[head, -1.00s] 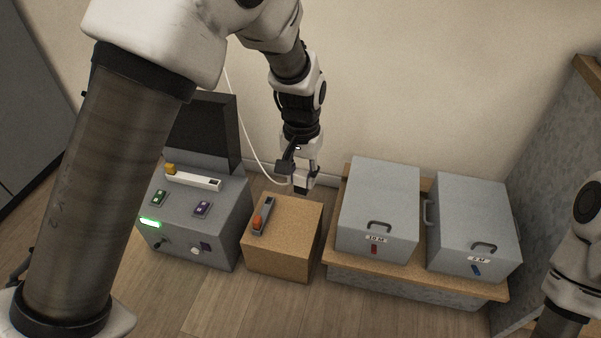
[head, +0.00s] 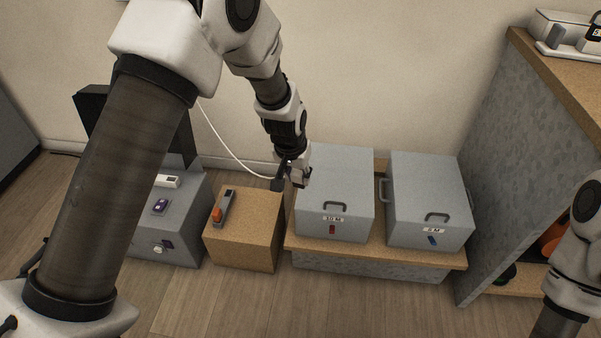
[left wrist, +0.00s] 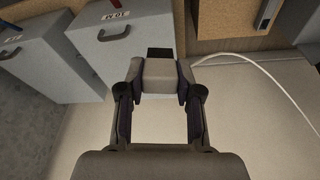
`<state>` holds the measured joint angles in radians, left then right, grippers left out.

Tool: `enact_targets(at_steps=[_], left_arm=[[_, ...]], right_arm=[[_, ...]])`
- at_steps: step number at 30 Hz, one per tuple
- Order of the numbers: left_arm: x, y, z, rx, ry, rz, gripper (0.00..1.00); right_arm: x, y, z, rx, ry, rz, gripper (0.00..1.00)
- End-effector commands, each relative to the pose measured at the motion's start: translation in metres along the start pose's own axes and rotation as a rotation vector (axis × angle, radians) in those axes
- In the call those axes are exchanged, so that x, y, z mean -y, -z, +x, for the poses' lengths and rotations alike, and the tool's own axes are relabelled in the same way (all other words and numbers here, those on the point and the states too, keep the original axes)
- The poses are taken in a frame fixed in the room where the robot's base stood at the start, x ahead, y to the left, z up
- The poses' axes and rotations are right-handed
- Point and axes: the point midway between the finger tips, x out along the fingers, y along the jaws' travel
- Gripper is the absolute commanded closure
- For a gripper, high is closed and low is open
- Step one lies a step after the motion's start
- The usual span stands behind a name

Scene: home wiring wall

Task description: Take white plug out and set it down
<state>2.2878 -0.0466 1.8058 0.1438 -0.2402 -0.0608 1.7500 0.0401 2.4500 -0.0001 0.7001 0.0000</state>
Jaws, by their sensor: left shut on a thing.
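My left gripper (head: 297,174) is in front of the wall, beside the left grey box's upper left edge. In the left wrist view, my left gripper (left wrist: 160,78) is shut on a pale block-shaped plug (left wrist: 160,71), with a dark end (left wrist: 160,53) beyond it. The plug is held clear in the air, with no socket around it. A white cable (left wrist: 252,62) runs from beside the plug to the right. In the head view the white cable (head: 222,143) hangs along the wall towards the gripper. My right arm shows at the right edge, its gripper out of frame.
A wooden block (head: 242,240) carries an orange-handled tool (head: 220,208). Grey boxes labelled 10 M (head: 333,190) and 5 M (head: 428,200) stand on a low wooden platform (head: 375,258). A grey console (head: 180,232) is at left, partly behind my arm. A shelf unit (head: 530,130) stands at right.

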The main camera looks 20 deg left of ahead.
Motion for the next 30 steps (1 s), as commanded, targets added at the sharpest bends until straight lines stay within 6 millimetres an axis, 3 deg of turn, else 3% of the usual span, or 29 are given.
enact_targets(at_steps=[1,5,9,12,18,24,30], left_arm=[[0.007,0.001,0.022,-0.035,-0.002,-0.011,1.0],[0.034,0.01,0.08,-0.188,0.004,-0.045,1.0],[0.081,0.011,0.15,-0.415,0.036,-0.097,1.0],[0.115,0.004,0.183,-0.571,0.073,-0.127,1.0],[0.158,-0.013,0.206,-0.771,0.134,-0.152,1.0],[0.164,-0.016,0.212,-0.807,0.144,-0.153,1.0],[0.164,-0.021,0.232,-0.805,0.143,-0.153,1.0]], right_arm=[[0.0,0.0,0.008,0.0,0.0,0.0,1.0],[0.0,0.0,0.023,0.0,0.0,0.0,1.0],[0.0,0.0,0.043,0.0,0.0,0.0,1.0],[0.0,0.0,0.055,0.0,0.0,0.0,1.0],[-0.001,0.0,0.065,0.0,0.0,0.0,1.0],[-0.001,0.0,0.071,0.0,0.0,0.0,1.0],[-0.001,0.0,0.091,0.0,0.0,0.0,1.0]])
